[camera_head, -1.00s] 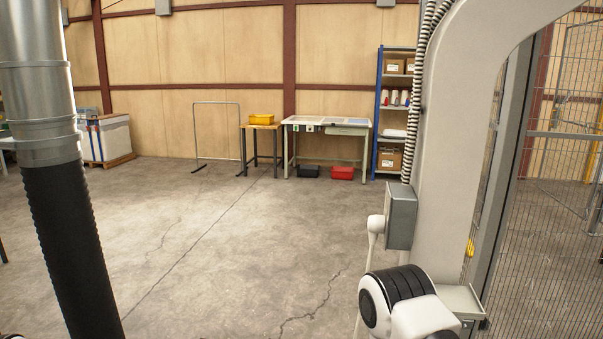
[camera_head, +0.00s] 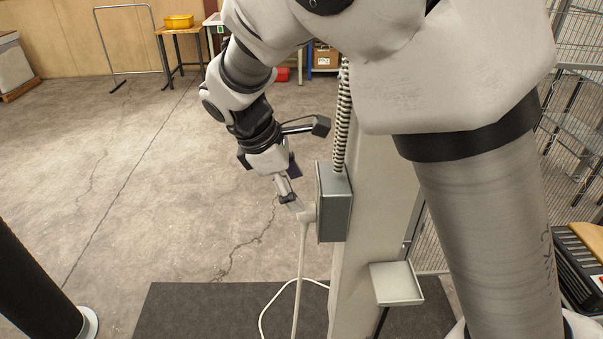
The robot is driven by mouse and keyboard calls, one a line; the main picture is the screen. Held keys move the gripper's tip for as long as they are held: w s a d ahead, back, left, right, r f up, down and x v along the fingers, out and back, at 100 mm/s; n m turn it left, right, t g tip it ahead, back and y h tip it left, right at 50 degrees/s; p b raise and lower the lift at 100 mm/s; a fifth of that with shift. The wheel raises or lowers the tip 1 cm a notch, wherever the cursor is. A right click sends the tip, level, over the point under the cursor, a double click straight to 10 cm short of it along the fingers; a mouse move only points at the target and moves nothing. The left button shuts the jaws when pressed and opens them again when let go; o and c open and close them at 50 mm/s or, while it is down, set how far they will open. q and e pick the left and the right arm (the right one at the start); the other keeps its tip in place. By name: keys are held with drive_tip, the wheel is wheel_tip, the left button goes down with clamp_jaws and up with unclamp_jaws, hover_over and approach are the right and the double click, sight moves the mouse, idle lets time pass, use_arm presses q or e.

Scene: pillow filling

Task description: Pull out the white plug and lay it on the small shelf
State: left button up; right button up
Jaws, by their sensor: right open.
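The white plug (camera_head: 307,213) sits at the left face of the grey box (camera_head: 336,204) on the pale column, with a white cable hanging straight down from it. My right gripper (camera_head: 292,204) comes in from the upper left of the plug, with its fingertips close to it. It is open; whether the fingers touch the plug cannot be told. The small shelf (camera_head: 397,284) is a pale, empty tray on the column, lower right of the box. My left gripper is not in view.
The pale column (camera_head: 384,180) carries a ribbed hose (camera_head: 342,125) above the box. A dark mat (camera_head: 205,310) lies on the floor with the white cable looping over it. A wire fence (camera_head: 575,110) stands at right. A table with a yellow bin (camera_head: 179,21) is far back.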

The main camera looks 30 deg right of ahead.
sight(306, 205)
drive_tip(key=x, duration=0.6)
drive_tip(key=shift+s+f, duration=0.2)
drive_tip(key=shift+s, duration=0.05)
drive_tip(key=shift+w+a, duration=0.1)
drive_tip(key=shift+a, duration=0.1)
drive_tip(key=shift+c, duration=0.7)
drive_tip(key=c, duration=1.1)
drive_tip(key=shift+w+a+r+p, duration=0.1)
drive_tip(key=shift+w+a+p, duration=0.4)
drive_tip(key=shift+p, duration=0.5)
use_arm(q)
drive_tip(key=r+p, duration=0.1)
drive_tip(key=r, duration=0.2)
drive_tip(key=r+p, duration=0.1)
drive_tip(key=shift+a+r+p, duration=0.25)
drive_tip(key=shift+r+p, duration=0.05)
use_arm(e)
drive_tip(key=a, duration=0.1)
drive_tip(key=w+a, duration=0.1)
drive_tip(key=a, duration=0.1)
drive_tip(key=shift+w, duration=0.3)
drive_tip(key=shift+w, duration=0.1)
